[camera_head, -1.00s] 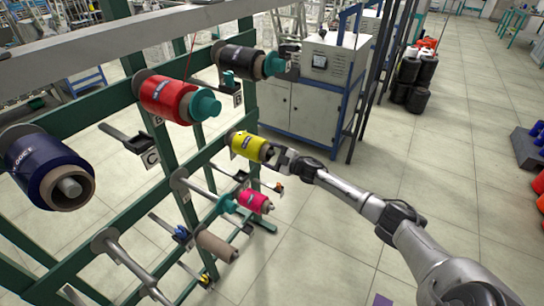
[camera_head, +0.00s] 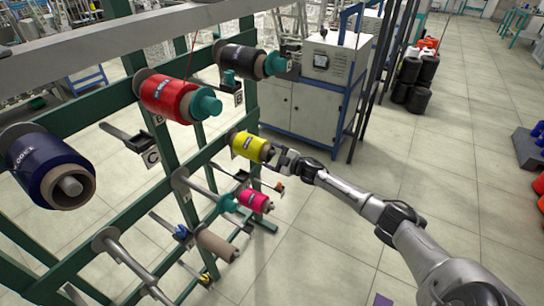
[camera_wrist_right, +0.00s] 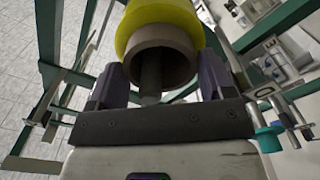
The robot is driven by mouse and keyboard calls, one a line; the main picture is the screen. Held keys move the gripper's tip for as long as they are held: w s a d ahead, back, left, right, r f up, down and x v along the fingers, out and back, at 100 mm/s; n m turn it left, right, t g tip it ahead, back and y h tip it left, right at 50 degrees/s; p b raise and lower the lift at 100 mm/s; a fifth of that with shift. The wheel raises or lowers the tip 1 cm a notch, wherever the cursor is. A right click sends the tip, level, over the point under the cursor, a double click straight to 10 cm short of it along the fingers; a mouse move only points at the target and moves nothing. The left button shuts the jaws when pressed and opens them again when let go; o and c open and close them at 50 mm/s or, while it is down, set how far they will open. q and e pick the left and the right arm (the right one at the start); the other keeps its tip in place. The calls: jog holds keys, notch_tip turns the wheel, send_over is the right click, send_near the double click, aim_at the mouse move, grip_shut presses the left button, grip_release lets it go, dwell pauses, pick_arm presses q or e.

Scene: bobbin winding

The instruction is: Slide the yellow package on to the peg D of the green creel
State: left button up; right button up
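The yellow package (camera_head: 249,146) is a short cone on a brown core, level with the middle of the green creel (camera_head: 168,175). My right gripper (camera_head: 277,157) is at its near end. In the right wrist view the fingers (camera_wrist_right: 163,88) lie on both sides of the brown core (camera_wrist_right: 177,62) and appear closed on it; the yellow winding (camera_wrist_right: 160,14) is beyond. A grey rod (camera_wrist_right: 151,78) shows inside the core, so the package appears to be around a peg. The package hides most of that peg, and I cannot read its letter. My left gripper is out of view.
A red package (camera_head: 172,97), a black one (camera_head: 240,61) and a navy one (camera_head: 50,168) hang on the creel. A pink package (camera_head: 254,201) and a tan one (camera_head: 216,246) sit below.

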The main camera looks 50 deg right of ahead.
jog(key=o, duration=0.4)
jog(key=shift+o, duration=0.2)
jog(key=s+d+p, duration=0.1)
jog(key=s+p, duration=0.3)
jog(key=s, duration=0.9)
jog(key=shift+s+d, duration=0.15)
jog(key=shift+s, duration=0.2)
